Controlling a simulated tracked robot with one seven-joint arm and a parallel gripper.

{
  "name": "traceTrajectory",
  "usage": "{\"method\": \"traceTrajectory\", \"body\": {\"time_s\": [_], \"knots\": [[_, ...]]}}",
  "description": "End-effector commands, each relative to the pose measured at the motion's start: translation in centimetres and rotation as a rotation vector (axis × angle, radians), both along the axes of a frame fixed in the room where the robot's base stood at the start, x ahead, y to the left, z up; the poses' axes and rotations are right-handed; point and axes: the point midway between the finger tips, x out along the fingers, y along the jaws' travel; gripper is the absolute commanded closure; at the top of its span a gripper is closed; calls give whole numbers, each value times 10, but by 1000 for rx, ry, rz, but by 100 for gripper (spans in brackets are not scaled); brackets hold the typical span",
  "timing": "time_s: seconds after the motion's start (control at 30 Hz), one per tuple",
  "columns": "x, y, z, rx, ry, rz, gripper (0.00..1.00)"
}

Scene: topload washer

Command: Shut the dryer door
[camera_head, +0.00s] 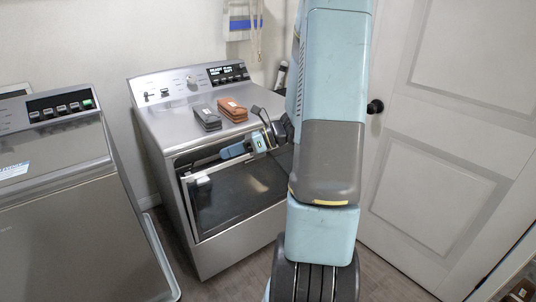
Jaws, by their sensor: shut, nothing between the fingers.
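The grey dryer (222,245) stands in the middle of the view, with a control panel along its back. Its door (238,192) has a silver frame and a dark window. The door looks ajar, with a dark gap along its upper edge; the exact angle is hard to tell. My gripper (224,155) is small in view, at the top front of the dryer by this gap. It is shut and holds nothing. Whether it touches the door cannot be told. My arm hides the dryer's right side.
A brown box (232,109) and a dark box (206,117) lie on the dryer top. A grey washer (75,220) stands at the left. A white room door (440,140) with a black knob is at the right. Some grey floor (232,284) shows before the dryer.

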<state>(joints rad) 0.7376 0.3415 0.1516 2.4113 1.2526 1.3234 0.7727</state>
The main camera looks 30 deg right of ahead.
Motion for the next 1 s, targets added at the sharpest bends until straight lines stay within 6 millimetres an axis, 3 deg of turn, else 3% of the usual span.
{"method": "traceTrajectory", "body": {"time_s": [0.2, 0.43, 0.7, 0.83, 1.0], "knots": [[28, -57, -36, 303, 164, -296, 100], [43, -126, -81, 635, 297, -599, 100], [35, -209, -146, 1022, 399, -923, 100], [26, -235, -170, 1155, 420, -1027, 100], [18, -252, -188, 1245, 432, -1097, 100]]}}
